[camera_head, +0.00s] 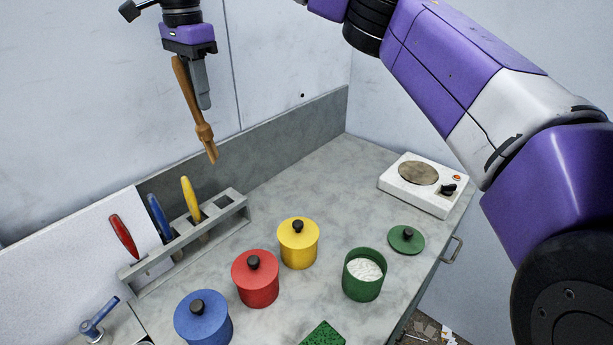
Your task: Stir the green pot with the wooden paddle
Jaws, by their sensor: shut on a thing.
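My gripper (200,88) is shut on the wooden paddle (204,131) and holds it high above the counter, over the back part near the rack. The paddle hangs tilted, one end pointing down. The green pot (362,283) stands open at the right of the counter, with pale, whitish contents (366,270) showing inside. Its green lid (407,240) with a black knob lies on the counter behind it to the right. The paddle is well apart from the pot, up and to its left.
Lidded yellow (298,247), red (257,285) and blue (204,322) pots stand left of the green pot. A grey rack (190,240) holds red, blue and yellow-handled tools. A hotplate (408,192) sits back right. A green sponge-like block (323,337) lies in front. The counter's back middle is clear.

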